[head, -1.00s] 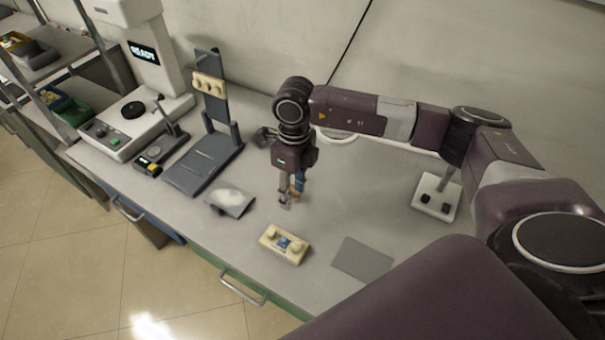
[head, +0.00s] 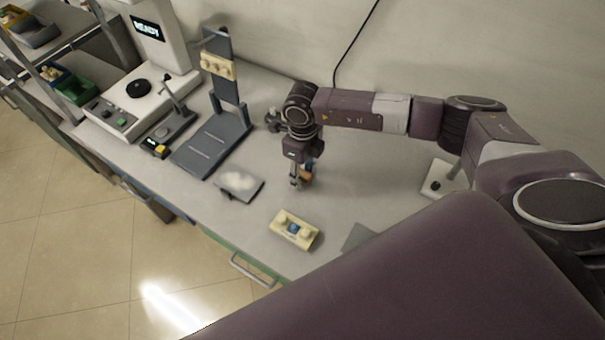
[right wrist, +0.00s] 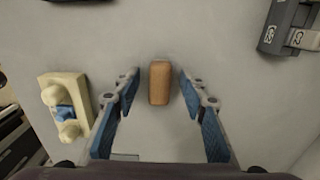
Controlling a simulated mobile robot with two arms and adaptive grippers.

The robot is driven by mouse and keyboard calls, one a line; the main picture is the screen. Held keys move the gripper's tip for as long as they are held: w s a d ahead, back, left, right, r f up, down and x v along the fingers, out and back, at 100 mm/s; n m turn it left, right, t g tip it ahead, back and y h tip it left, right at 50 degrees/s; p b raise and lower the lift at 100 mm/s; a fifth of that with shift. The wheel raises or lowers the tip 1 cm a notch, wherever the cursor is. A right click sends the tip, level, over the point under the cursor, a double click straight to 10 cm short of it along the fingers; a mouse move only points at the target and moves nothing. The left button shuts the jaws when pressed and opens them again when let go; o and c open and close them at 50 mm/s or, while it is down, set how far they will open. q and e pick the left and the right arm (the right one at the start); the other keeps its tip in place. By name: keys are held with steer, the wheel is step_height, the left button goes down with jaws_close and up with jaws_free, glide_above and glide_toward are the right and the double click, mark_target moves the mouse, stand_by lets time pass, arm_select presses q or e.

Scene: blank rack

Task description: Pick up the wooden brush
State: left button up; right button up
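The wooden brush is a small brown block (right wrist: 159,83) with rounded corners, upright in the middle of the right wrist view. In the head view only a bit of orange-brown (head: 308,174) shows beside my right gripper (head: 299,178). In the right wrist view my right gripper (right wrist: 160,92) is open. Its blue-padded fingers stand on the left and right of the brush, with a gap on each side. I cannot tell how high the fingertips are above the bench. My left gripper is not in view.
A cream block with knobs (head: 294,229) lies near the bench's front edge, left of the fingers in the wrist view. A grey tray with white powder (head: 240,183) and a dark rack stand (head: 212,145) are to the left. A white-based stand (head: 440,178) is at the right.

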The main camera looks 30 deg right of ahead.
mark_target(302, 173)
steer(key=c, duration=0.4)
jaws_close()
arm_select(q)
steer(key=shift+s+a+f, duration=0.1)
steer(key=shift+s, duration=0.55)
arm_select(e)
steer(key=shift+r, duration=0.1)
steer(key=shift+w+r, duration=0.1)
steer(key=shift+r, duration=0.35)
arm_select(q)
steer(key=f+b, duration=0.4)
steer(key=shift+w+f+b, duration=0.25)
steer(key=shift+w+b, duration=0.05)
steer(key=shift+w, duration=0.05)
arm_select(e)
step_height(302, 173, up, 19)
